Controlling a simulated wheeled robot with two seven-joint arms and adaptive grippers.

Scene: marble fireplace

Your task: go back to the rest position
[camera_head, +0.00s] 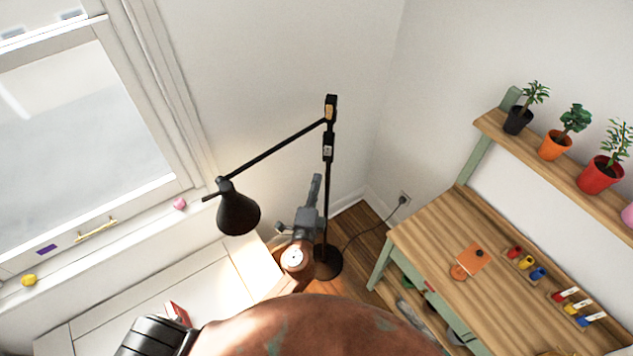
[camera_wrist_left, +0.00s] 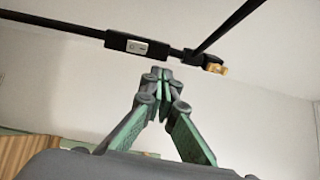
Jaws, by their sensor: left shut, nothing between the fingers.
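My left gripper (camera_head: 317,180) is grey and points up in the head view, in front of the pole of the black floor lamp (camera_head: 239,208). Its fingers are together with nothing between them. In the left wrist view the closed green-grey fingertips (camera_wrist_left: 162,72) show just below the lamp's pole and switch box (camera_wrist_left: 135,45). I cannot tell whether they touch the lamp. My right gripper is not in view.
A wooden workbench (camera_head: 440,245) with small coloured pots stands at the right, under a shelf (camera_head: 550,158) of potted plants. A window (camera_head: 80,130) and its sill, with small objects, are at the left. A white panelled surface (camera_head: 150,290) lies below. A cable runs to a wall socket (camera_head: 404,198).

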